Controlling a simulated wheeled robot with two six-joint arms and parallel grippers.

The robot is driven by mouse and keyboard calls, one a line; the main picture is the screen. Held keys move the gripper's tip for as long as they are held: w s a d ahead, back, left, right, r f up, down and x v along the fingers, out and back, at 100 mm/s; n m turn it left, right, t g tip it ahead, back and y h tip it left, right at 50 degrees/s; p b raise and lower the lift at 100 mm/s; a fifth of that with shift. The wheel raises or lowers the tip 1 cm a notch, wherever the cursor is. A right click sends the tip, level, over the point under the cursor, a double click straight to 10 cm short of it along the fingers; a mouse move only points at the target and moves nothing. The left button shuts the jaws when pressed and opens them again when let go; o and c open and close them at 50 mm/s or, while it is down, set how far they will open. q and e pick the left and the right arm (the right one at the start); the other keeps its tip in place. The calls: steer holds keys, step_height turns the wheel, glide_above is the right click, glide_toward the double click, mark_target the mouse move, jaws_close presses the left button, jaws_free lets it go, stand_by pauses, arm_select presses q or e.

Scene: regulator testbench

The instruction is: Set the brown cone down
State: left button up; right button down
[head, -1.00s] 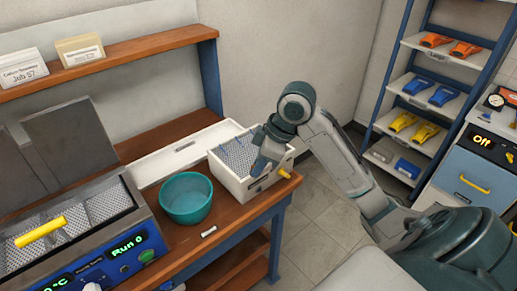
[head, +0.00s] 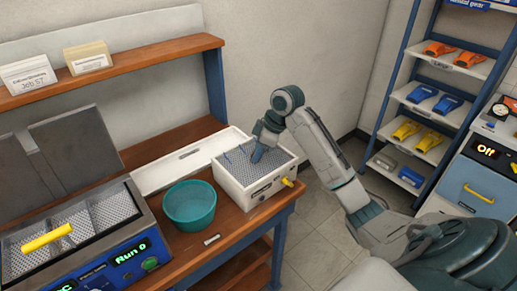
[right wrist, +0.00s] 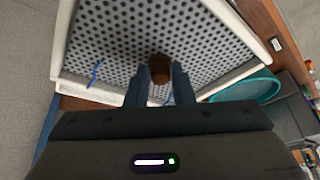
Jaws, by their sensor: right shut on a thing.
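The brown cone (right wrist: 159,67) shows in the right wrist view between the two blue-grey fingertips of my right gripper (right wrist: 158,78), which is shut on it. Behind it is the perforated grey floor of a white box (right wrist: 222,24). In the head view my right gripper (head: 258,154) points down into this white box (head: 240,200) at the table's right end. The cone is hidden there by the gripper. I cannot tell whether the cone touches the perforated floor. My left gripper is not in view.
A teal bowl (head: 190,206) stands left of the box, and a white lid or tray (head: 170,167) lies behind it. A blue machine with open lids (head: 110,245) and a yellow handle is at the left. Small blue pieces (right wrist: 96,73) stand in the box.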

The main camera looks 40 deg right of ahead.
steer(key=c, duration=1.3)
jaws_free()
steer(key=shift+f, duration=0.1)
steer(key=shift+o, duration=0.2)
steer(key=shift+d+r, duration=0.1)
steer(key=shift+r, duration=0.25)
steer(key=v, duration=1.1)
steer(key=shift+r, duration=0.25)
steer(key=shift+s, duration=0.1)
